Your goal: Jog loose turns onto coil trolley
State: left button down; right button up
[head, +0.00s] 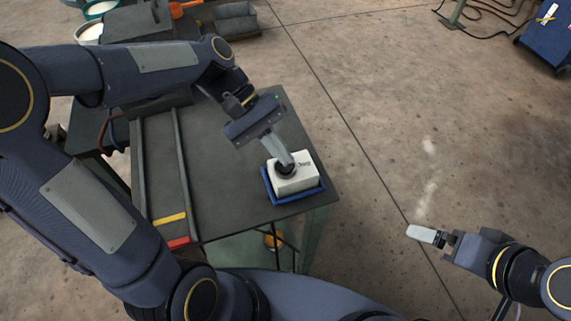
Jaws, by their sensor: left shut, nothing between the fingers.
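A white box (303,180) with small dark lettering sits in a shallow blue tray (311,194) near the right front of the dark table. A dark round part (285,169) shows on its top. My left gripper (284,160) is shut and empty, pointing down, with its tips at or just over that round part. I cannot tell if they touch. My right gripper (423,234) is over bare floor at the lower right, away from the table. I cannot tell if its fingers are apart. I cannot make out a drum, loose turns or a coil trolley.
The dark table (222,160) has two parallel rails with a yellow strip (169,219) and a red strip (179,243) at the front. Light buckets (90,31) stand at the upper left. A blue cabinet (550,35) stands at the upper right. The floor between is clear.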

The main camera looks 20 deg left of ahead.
dwell(0.6)
pick_arm(q)
jog(key=shift+f, duration=0.45)
